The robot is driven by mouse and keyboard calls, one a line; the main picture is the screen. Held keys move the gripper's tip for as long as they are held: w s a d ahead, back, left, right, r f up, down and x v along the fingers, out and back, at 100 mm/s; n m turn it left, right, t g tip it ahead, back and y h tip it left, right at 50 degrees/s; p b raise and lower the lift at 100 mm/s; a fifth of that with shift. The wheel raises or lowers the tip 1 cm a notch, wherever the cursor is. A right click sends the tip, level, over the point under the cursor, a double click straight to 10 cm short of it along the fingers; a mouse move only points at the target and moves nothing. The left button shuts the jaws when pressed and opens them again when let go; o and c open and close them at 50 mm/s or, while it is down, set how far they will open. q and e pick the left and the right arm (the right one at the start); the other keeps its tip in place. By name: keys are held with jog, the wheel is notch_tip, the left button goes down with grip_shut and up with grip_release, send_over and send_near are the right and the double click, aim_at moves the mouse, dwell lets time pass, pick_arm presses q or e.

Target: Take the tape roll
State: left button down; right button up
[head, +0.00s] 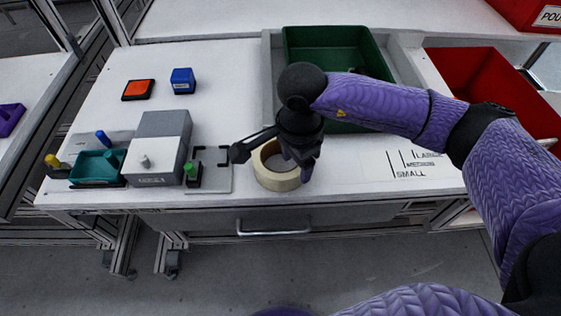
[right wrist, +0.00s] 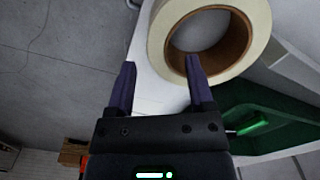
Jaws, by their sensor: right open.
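The tape roll (head: 277,182) is a cream ring with a brown core. It lies flat near the front edge of the white worktable, and it also shows at the top of the right wrist view (right wrist: 162,38). My right gripper (head: 296,172) is open and points down at the roll's right part in the head view, hiding some of it. In the right wrist view the fingers (right wrist: 160,75) are apart; one overlaps the roll's brown core, the other is outside the ring. I cannot tell whether either touches. My left gripper is not in view.
A grey box (head: 157,150), a small teal tray (head: 97,167) and a green-topped piece (head: 193,175) stand left of the roll. A dark green bin (head: 300,45) is behind my arm and a red bin (head: 470,75) right. The size-marked sheet (head: 390,166) lies flat, bare.

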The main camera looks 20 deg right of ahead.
aim_at(295, 172)
notch_tip(295, 172, down, 4)
jog(key=shift+s+a+f+b, duration=0.15)
jog(key=shift+f+b, duration=0.05)
jog(key=shift+b, duration=0.45)
jog(key=shift+r, duration=0.1)
grip_shut()
